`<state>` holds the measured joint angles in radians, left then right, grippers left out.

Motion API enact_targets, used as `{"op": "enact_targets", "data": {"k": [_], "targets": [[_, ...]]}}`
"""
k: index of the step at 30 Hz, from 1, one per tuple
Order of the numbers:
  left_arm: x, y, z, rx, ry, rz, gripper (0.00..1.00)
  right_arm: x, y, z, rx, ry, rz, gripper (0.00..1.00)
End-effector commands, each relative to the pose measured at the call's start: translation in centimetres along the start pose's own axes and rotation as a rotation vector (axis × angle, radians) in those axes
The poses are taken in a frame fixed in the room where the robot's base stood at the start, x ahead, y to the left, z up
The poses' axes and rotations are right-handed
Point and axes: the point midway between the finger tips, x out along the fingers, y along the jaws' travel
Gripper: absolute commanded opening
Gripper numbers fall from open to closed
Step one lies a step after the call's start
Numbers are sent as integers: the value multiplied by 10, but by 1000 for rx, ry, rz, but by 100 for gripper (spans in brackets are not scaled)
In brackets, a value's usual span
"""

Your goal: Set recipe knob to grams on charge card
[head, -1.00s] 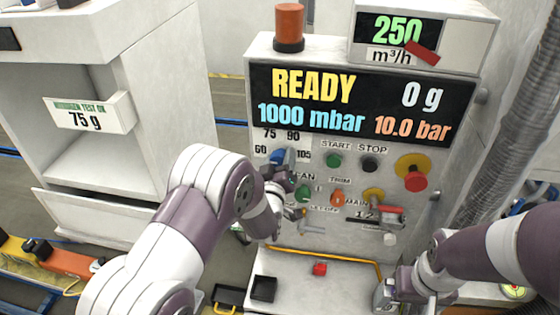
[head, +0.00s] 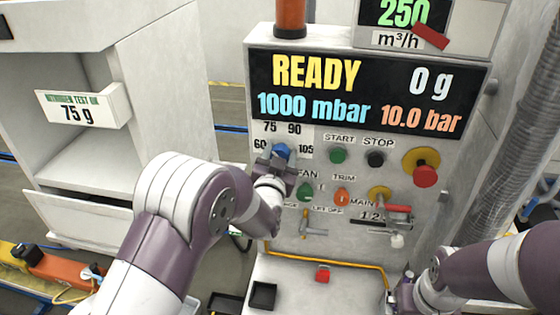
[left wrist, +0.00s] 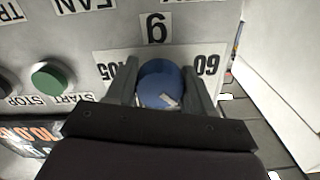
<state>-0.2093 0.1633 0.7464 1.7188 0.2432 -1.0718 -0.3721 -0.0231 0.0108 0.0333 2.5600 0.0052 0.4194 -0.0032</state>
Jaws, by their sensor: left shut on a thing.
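The blue recipe knob (head: 281,150) is on the panel, among the labels 60, 75, 90 and 105. The charge card (head: 78,111) on the left cabinet reads 75 g. My left gripper (head: 278,160) is shut on the knob. In the left wrist view the knob (left wrist: 160,84) sits between the two fingers, with the scale upside down. A white mark on its face slants to the lower right there; the 75 and 90 labels are hidden behind the gripper. My right gripper (head: 403,290) is low at the right, and its jaws are unclear.
Below the knob are the green fan knob (head: 305,192), orange trim knob (head: 341,197) and red-handled main switch (head: 398,208). The green start button (head: 338,156), black stop button (head: 375,159) and red emergency button (head: 425,176) are to the right. A yellow rail (head: 325,262) runs below.

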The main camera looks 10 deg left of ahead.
Motion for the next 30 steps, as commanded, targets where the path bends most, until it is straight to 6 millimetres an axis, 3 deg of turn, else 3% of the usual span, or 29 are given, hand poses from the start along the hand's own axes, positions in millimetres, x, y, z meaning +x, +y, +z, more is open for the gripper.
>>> {"op": "enact_targets", "data": {"k": [12,29,30], "targets": [[0,0,3,179,-5,2,22,13,0,2,0,0,0,100],[-1,0,3,206,-6,3,22,14,0,2,0,0,0,100],[-1,0,3,206,-6,3,62,14,0,2,0,0,0,100]]}}
